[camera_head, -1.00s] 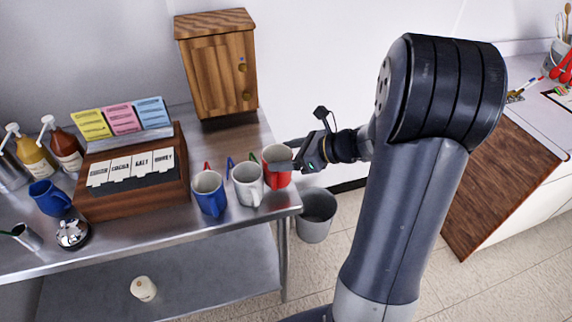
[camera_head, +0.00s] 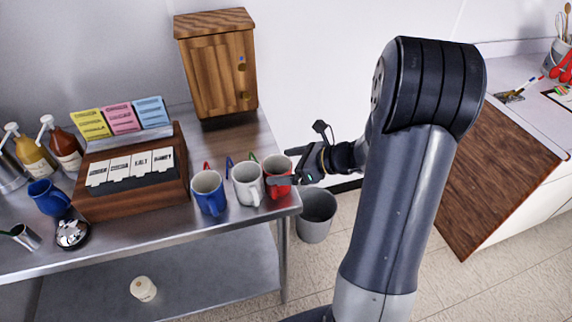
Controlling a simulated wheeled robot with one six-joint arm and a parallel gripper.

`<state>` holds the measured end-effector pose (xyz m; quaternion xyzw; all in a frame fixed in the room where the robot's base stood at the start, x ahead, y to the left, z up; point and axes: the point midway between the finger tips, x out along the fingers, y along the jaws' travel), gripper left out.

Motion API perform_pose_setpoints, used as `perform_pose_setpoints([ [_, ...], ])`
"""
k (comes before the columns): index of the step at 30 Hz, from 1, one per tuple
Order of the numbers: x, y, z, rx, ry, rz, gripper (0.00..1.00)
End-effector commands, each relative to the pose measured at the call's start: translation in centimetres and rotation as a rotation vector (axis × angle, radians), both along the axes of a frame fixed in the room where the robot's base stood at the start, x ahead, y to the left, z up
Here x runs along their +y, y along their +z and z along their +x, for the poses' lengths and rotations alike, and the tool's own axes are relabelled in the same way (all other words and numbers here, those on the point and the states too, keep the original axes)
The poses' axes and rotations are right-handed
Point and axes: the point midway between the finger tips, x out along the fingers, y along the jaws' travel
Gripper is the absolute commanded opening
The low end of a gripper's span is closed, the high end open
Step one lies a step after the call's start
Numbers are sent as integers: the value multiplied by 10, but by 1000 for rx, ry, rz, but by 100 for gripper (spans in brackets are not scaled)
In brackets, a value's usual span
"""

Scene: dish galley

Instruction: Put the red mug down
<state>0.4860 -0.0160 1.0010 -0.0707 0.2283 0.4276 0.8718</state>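The red mug (camera_head: 280,190) is upright at the right end of a row of mugs, near the right edge of the steel table (camera_head: 190,222). Its base appears to be at the tabletop, though I cannot tell if it touches. My gripper (camera_head: 286,166) reaches in from the right, with one finger across the near side of the mug and the other by its far rim. The gripper appears shut on the red mug. The fingers hide part of the mug's side.
A wooden cabinet (camera_head: 219,72) stands behind. A grey bin (camera_head: 316,216) is on the floor right of the table.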

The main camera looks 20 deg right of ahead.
Motion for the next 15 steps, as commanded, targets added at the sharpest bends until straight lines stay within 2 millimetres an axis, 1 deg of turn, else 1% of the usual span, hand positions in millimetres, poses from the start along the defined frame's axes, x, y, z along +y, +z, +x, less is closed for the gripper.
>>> perform_pose_setpoints([
  [6,0,1,0,0,0,0,93],
  [9,0,5,0,0,0,0,93],
  [11,-6,6,-3,-3,-2,0,93],
  [15,-23,17,-16,-4,-6,-2,93],
])
